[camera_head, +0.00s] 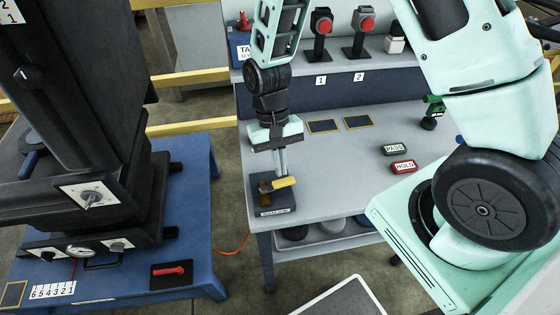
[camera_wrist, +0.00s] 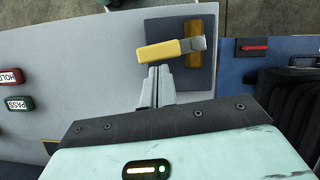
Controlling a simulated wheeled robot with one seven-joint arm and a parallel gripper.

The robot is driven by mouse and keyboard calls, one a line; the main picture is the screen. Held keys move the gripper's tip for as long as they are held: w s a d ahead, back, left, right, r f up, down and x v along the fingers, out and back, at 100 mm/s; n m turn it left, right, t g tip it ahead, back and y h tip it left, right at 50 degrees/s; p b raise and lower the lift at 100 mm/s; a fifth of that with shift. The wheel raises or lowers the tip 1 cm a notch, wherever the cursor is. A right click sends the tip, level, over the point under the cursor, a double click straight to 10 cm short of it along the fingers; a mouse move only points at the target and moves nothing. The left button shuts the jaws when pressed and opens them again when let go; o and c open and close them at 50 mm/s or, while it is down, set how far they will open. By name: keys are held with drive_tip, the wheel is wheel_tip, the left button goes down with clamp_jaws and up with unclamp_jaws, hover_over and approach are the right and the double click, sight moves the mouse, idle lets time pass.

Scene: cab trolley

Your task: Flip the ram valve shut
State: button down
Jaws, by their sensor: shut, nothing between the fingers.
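The ram valve is a dark labelled block (camera_head: 262,201) at the near left corner of the grey bench. Its brass body carries a lever with a yellow grip (camera_head: 284,183), which points right across the block. In the wrist view the yellow grip (camera_wrist: 160,52) points left from the brass body (camera_wrist: 193,58) on the dark base (camera_wrist: 207,76). My gripper (camera_head: 281,173) is shut and empty, with its fingers pointing down at the far side of the lever. In the wrist view the fingertips (camera_wrist: 159,70) are right beside the yellow grip; I cannot tell whether they touch.
On the bench (camera_head: 345,185) are green PASS (camera_head: 395,150) and red HOLD (camera_head: 403,167) blocks and two dark framed pads. Red-button posts (camera_head: 320,30) stand on the rear shelf. A blue table (camera_head: 190,215) with black machinery stands left, across a gap.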

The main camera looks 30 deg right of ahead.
drive_tip(key=shift+s+r+m+y+p, duration=0.1)
drive_tip(key=shift+s+m+y+p, duration=0.2)
drive_tip(key=shift+s+m, duration=0.65)
drive_tip(key=shift+m, duration=0.15)
drive_tip(key=shift+s, duration=0.1)
drive_tip(key=shift+w+a+p, duration=0.3)
drive_tip(key=shift+w+a, duration=0.1)
drive_tip(key=shift+w, duration=0.3)
drive_tip(key=shift+w+d, duration=0.15)
drive_tip(key=shift+w, duration=0.15)
drive_tip(key=w, duration=0.2)
drive_tip(key=w+d, duration=0.1)
drive_tip(key=w, duration=0.1)
drive_tip(key=shift+d+r+p, duration=0.1)
drive_tip(key=shift+r+p, duration=0.2)
drive_tip(key=b+v, duration=0.1)
drive_tip(key=v, duration=0.8)
drive_tip(key=shift+s, duration=0.4)
